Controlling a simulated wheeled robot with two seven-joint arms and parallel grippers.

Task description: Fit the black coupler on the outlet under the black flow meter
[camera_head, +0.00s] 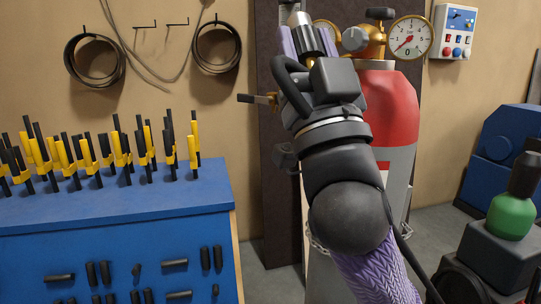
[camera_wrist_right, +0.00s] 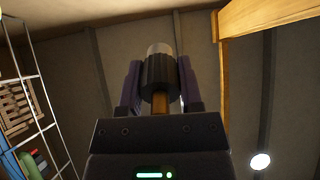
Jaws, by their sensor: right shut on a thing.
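My right gripper (camera_head: 307,40) is raised in front of the gas cylinder, with its purple fingers pointing up. It is shut on the black coupler (camera_head: 306,42), a ridged black cylinder with a silver upper end. In the right wrist view the coupler (camera_wrist_right: 160,72) stands upright between the two fingers, with a brass-coloured stem below it. A grey cylindrical part (camera_head: 286,12) shows just behind the coupler at the top; I cannot tell whether it belongs to the black flow meter. The outlet cannot be made out. My left gripper is not in view.
A red-topped gas cylinder (camera_head: 391,110) with a brass regulator and dial gauge (camera_head: 409,37) stands behind my right arm. A brass valve with a dark handle (camera_head: 258,99) sticks out left. A blue bench (camera_head: 110,215) holds several yellow-and-black tools. Hoses hang on the wall.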

